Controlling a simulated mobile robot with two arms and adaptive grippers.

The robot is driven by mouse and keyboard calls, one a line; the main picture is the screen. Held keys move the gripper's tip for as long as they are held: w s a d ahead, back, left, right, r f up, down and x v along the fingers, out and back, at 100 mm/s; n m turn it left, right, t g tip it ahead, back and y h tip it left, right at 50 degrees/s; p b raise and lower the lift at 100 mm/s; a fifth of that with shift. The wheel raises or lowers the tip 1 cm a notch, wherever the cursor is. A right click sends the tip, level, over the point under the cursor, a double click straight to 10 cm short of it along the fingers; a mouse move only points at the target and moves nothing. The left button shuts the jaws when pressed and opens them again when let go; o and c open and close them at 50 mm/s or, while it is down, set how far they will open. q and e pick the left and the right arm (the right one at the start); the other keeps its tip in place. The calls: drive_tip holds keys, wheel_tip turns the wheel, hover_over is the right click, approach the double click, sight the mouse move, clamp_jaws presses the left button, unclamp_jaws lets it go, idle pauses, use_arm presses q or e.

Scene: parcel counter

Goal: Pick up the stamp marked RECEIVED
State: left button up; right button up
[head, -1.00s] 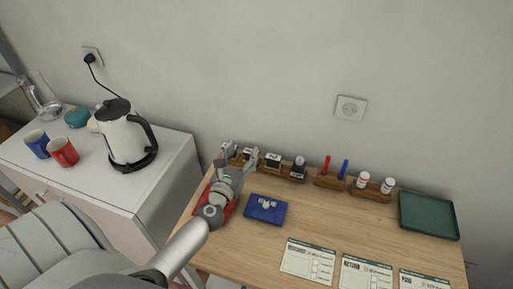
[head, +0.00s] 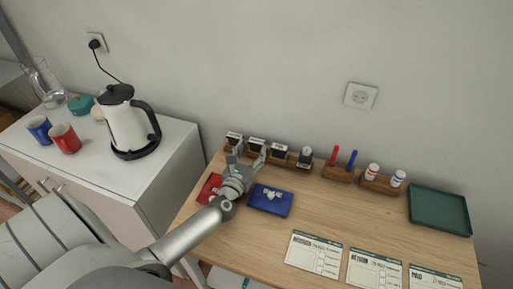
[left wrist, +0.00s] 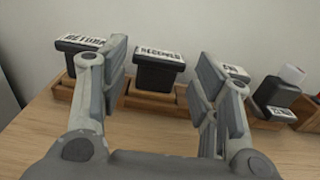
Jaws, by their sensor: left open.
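The stamp marked RECEIVED (left wrist: 159,68) stands upright in a wooden holder, black with a white label on top. In the left wrist view it shows between the two fingers of my left gripper (left wrist: 163,78), which is open and empty, with the fingers apart from it. In the head view my left gripper (head: 248,162) is just in front of the row of stamps, and the second stamp from the left (head: 257,144) appears to be this one. Its label is too small to read there. My right gripper is out of view.
A RETURN stamp (left wrist: 80,43) stands left of it; other stamps (left wrist: 233,72) stand right. A red pad (head: 208,188) and blue pad (head: 270,208) lie near my arm. Pens, bottles, a green tray (head: 440,211) and forms (head: 313,252) are farther right.

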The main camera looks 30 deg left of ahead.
sight(255, 144)
use_arm(q)
drive_tip(key=shift+x, duration=1.95)
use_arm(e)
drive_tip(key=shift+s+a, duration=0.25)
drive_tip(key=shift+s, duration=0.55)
use_arm(q)
drive_tip(key=c, duration=0.7)
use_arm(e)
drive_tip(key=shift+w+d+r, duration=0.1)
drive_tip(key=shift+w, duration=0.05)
